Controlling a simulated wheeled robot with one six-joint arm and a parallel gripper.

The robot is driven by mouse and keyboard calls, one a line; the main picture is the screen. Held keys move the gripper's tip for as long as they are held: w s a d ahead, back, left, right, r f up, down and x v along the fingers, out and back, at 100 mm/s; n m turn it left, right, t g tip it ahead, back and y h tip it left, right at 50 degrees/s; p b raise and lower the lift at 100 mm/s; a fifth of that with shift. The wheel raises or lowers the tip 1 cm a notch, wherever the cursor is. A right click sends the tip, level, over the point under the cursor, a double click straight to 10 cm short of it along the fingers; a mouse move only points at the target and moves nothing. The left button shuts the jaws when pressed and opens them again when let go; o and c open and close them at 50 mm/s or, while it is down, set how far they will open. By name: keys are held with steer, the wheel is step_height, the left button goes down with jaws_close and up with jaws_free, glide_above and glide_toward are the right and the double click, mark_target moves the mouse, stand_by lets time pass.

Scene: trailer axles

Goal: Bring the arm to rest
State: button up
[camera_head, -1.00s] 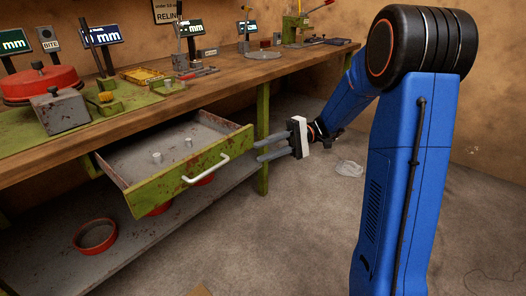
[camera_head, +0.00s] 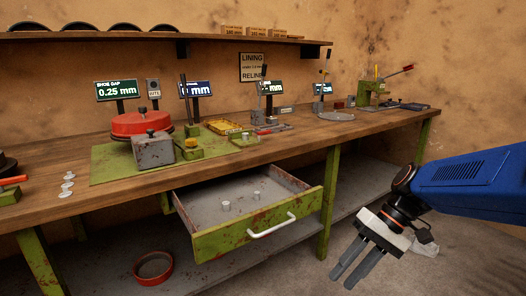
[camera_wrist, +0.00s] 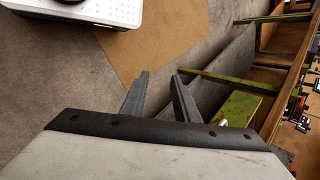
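My gripper (camera_head: 357,266) hangs at the lower right in the head view, in front of and to the right of the open drawer. Its two dark grey fingers point down and to the left, apart from each other, with nothing between them. In the wrist view my gripper (camera_wrist: 160,78) also shows a gap between its fingers, with floor behind them. My blue arm (camera_head: 470,180) reaches in from the right edge.
The wooden workbench (camera_head: 90,205) carries a red drum (camera_head: 140,122), gauge displays and tools. A red ring (camera_head: 154,268) lies on the lower shelf. In the wrist view, a brown sheet (camera_wrist: 155,35) lies on the floor and a white perforated surface (camera_wrist: 85,10) shows at upper left.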

steer(key=s+d+t+h, duration=0.7)
steer(key=s+d, duration=0.1)
steer(key=d, duration=0.1)
steer(key=shift+s+d+f, duration=0.2)
steer(key=shift+d+f, duration=0.05)
steer(key=shift+f, duration=0.15)
